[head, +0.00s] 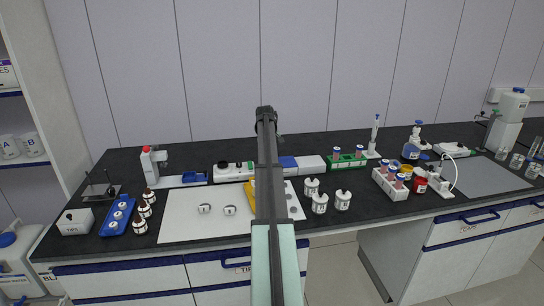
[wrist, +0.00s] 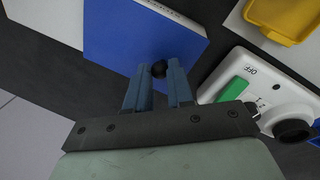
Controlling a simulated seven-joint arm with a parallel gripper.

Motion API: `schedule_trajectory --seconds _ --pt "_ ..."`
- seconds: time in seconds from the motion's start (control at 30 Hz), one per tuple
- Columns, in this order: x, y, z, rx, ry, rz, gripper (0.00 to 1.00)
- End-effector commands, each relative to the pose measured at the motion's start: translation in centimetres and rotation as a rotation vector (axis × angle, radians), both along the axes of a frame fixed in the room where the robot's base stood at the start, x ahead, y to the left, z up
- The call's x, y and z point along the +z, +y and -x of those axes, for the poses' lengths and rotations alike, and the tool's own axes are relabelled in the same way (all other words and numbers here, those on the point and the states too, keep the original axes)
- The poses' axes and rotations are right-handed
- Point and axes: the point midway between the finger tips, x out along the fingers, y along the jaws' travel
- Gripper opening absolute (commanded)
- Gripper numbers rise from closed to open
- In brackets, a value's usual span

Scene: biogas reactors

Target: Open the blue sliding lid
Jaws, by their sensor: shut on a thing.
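The blue sliding lid (wrist: 135,30) is a flat blue panel with a small round black knob (wrist: 158,70) near its edge in the wrist view. My gripper (wrist: 159,76) is shut on the knob, with one blue-grey finger on each side of it. In the head view the lid (head: 289,162) shows just right of my arm, beside a white box part (head: 312,164). My arm hides the gripper and the knob there. In the wrist view a white surface (wrist: 52,18) lies left of the lid.
A white device (wrist: 262,92) with a green switch and black dial stands close to the right finger in the wrist view. A yellow tray (wrist: 283,18) is beyond it. In the head view, a green tube rack (head: 346,162) and white bottles (head: 320,204) stand to the right.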

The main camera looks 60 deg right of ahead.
Motion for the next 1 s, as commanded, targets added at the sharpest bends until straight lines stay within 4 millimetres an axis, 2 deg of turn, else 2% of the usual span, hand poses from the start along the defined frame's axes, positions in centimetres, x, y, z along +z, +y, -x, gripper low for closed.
schedule_trajectory --seconds 0.27,0.6,0.7,1.0 --pt "0.0 -0.6 0.6 -0.002 0.0 0.0 0.0" --pt "0.0 -6.4 6.2 -0.003 0.001 0.001 0.0" --pt "0.0 -7.5 7.4 -0.002 0.001 0.0 0.0" --pt "0.0 -8.2 8.2 0.001 0.0 0.001 0.0"
